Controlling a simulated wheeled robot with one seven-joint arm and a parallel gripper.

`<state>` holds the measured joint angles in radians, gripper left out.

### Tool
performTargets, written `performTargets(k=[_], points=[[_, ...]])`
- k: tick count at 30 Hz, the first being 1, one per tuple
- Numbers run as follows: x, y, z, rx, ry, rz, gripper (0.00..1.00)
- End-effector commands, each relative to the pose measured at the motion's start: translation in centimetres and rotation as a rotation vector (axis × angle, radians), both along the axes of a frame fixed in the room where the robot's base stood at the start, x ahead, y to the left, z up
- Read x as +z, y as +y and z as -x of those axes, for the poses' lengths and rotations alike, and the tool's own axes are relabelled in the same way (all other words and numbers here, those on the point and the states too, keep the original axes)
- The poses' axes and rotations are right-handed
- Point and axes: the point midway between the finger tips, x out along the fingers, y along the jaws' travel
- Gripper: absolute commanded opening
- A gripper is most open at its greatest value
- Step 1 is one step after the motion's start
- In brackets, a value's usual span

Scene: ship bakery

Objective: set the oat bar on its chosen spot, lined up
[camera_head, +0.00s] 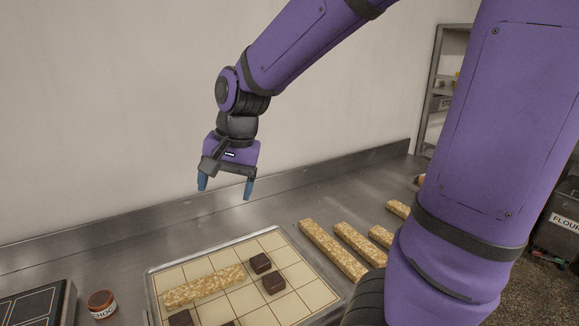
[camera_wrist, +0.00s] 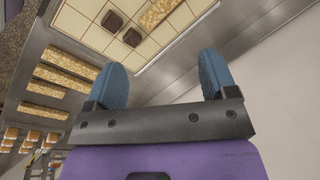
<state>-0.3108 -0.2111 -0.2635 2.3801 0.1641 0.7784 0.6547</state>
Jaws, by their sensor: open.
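One oat bar (camera_head: 203,287) lies across the grid tray (camera_head: 284,242), along grid cells at the left, beside two dark brown square pieces. More oat bars lie on the steel counter right of the tray, including a long one (camera_head: 333,250) and a shorter one (camera_head: 359,243). My gripper (camera_head: 225,193) is open and empty, raised above the counter behind the tray. In the wrist view its blue fingers (camera_wrist: 160,78) are apart with nothing between them. The tray's near part is cut off by the picture edge.
Dark brown squares (camera_head: 273,283) sit on the tray, and others show at its near edge. A jar (camera_head: 102,304) and a dark box (camera_head: 38,304) stand left of the tray. The wall rises behind the counter. Bare counter (camera_head: 150,240) lies behind the tray.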

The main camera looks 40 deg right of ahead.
Motion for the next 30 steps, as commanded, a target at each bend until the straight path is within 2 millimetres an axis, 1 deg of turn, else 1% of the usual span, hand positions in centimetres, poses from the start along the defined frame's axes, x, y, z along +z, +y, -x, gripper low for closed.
performTargets(k=[1, 6, 12, 15, 18, 21, 30], points=[[1.3, -0.5, 1.3, 0.054, -0.042, 0.011, 0.78], [4.2, -1.7, 5.5, 0.253, -0.155, 0.089, 0.78], [6.4, -2.7, 10.3, 0.464, -0.268, 0.233, 0.78], [7.0, -3.0, 12.2, 0.544, -0.3, 0.303, 0.78], [7.3, -3.1, 13.5, 0.597, -0.319, 0.354, 0.78], [7.4, -3.2, 14.2, 0.628, -0.326, 0.385, 0.78], [7.4, -3.2, 14.3, 0.639, -0.328, 0.394, 0.78]])
